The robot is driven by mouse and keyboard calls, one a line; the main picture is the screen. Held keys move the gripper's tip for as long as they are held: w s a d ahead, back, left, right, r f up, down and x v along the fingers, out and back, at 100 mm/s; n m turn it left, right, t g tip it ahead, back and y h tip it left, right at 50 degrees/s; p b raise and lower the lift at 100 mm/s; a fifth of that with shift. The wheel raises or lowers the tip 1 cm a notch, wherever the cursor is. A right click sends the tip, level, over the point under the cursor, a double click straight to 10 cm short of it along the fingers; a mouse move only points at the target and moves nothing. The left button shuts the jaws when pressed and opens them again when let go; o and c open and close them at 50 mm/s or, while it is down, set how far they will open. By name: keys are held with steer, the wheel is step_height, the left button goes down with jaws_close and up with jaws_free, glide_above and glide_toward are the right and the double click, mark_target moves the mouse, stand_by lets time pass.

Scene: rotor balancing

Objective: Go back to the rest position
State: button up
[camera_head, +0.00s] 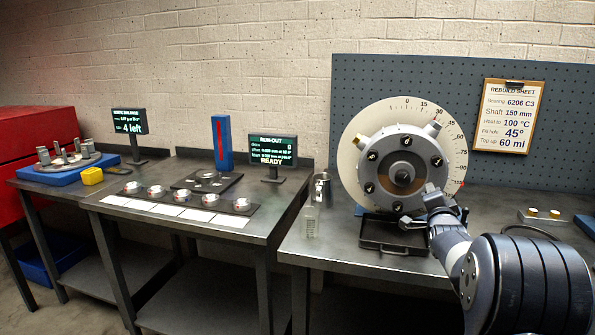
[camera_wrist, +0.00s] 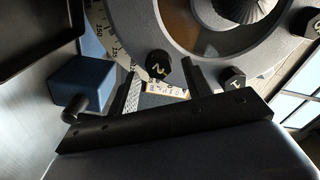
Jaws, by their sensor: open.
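My gripper (camera_wrist: 163,85) is open in the wrist view, its two dark fingers apart with nothing held between them. In the head view my gripper (camera_head: 440,205) is at the lower right side of the grey rotor housing (camera_head: 400,150). The housing carries several black numbered bolts and stands before a round degree dial (camera_head: 362,125). In the wrist view a bolt marked 2 (camera_wrist: 158,64) lies just beyond the fingertips, and the housing (camera_wrist: 190,35) fills the top. I cannot tell whether the fingers touch the housing.
A black tray (camera_head: 392,238) lies below the housing, close to my gripper. A blue block (camera_wrist: 85,82) is left of the fingers in the wrist view. A glass beaker (camera_head: 310,222) stands at the bench's left edge. A rebuild sheet (camera_head: 507,115) hangs on the pegboard (camera_head: 440,80).

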steer(key=shift+s, duration=0.1)
stand_by(0.3)
steer(key=v, duration=1)
steer(key=w+d+n+p, duration=0.2)
steer(key=w+n+p, duration=0.8)
steer(key=n, duration=1.1)
steer(key=shift+r, duration=0.25)
stand_by(0.7)
steer(key=shift+a+f, duration=0.1)
stand_by(0.4)
